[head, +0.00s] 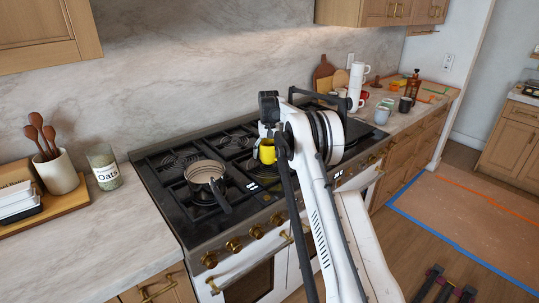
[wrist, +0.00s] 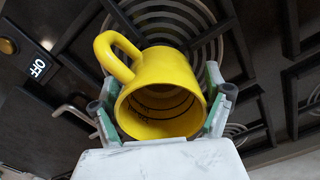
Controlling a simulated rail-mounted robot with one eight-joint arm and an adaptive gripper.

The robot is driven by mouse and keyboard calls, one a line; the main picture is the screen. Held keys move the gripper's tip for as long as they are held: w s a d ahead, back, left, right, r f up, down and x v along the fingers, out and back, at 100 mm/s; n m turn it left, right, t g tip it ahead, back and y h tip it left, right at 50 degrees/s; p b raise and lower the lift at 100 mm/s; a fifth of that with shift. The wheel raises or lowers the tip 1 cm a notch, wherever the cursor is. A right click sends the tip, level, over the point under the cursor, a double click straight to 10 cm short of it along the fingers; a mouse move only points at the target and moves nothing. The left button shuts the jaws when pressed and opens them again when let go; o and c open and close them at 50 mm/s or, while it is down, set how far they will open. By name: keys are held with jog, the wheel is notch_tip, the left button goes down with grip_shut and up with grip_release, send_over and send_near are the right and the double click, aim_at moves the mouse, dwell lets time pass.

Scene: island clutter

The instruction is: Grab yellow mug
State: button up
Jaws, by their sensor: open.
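The yellow mug (head: 267,151) is over the black stovetop in the head view, largely behind my arm. In the wrist view the yellow mug (wrist: 163,92) lies with its open mouth towards the camera and its handle at the upper left. My gripper (wrist: 163,110) has its fingers on either side of the mug, with green pads close to its walls. The jaws are open. I cannot tell whether either pad touches the mug. In the head view my gripper (head: 266,135) is mostly hidden by my own arm.
A saucepan (head: 205,172) stands on the stovetop (head: 160,160) left of the mug. An oats jar (head: 104,167) and a utensil crock (head: 57,173) stand on the left counter. Stacked white mugs (head: 356,82), a bottle (head: 412,86) and other clutter crowd the right counter.

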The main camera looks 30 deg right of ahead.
jog(key=c, duration=1.5)
jog(key=shift+r, duration=0.1)
jog(key=shift+c, duration=0.2)
